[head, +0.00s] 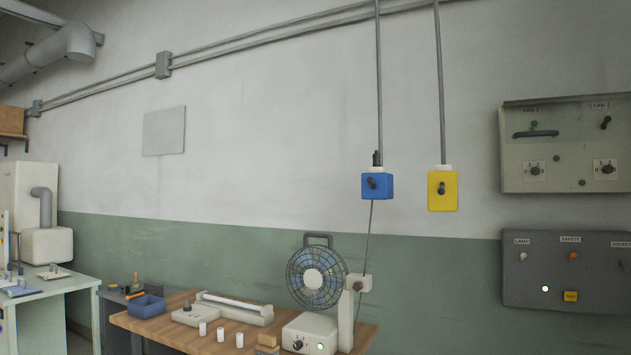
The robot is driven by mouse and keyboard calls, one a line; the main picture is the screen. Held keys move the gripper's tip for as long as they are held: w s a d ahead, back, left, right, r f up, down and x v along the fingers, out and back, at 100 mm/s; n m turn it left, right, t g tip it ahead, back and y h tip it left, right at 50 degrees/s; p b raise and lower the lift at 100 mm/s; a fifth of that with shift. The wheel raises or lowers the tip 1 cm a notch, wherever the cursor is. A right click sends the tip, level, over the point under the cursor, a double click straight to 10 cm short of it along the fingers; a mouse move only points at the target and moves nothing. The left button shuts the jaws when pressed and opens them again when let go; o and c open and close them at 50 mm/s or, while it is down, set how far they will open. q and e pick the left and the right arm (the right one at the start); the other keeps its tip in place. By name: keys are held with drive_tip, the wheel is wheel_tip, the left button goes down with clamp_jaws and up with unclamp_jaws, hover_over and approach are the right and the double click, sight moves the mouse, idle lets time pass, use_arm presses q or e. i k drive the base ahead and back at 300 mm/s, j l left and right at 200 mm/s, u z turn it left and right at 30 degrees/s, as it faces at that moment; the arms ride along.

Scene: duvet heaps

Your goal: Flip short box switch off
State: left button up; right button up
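Two switch boxes hang on the wall at the ends of vertical conduits, right of centre in the head view. The blue box (384,187) is the shorter and squatter one, with a dark lever (372,182) on its front and a dark stub on top. The yellow box (449,201) to its right is taller, with a dark lever (441,187) on its face. I cannot tell either lever's on or off position at this size. Neither of my grippers is in view.
A wooden bench (160,330) below holds a fan (318,277), a white unit with a lit green lamp (320,347), a blue bin (146,306) and small white cylinders. Two control panels (560,150) (600,290) are at the right. The wall around the boxes is clear.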

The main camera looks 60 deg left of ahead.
sight(369, 180)
drive_tip(key=u, duration=1.55)
drive_tip(key=i+l+u, duration=0.2)
drive_tip(key=i+u, duration=0.2)
drive_tip(key=i, duration=0.3)
drive_tip(key=i+l+u, duration=0.35)
drive_tip(key=i+l, duration=0.15)
drive_tip(key=i, duration=0.2)
drive_tip(key=i+l+u, duration=0.4)
drive_tip(key=i+l, duration=0.2)
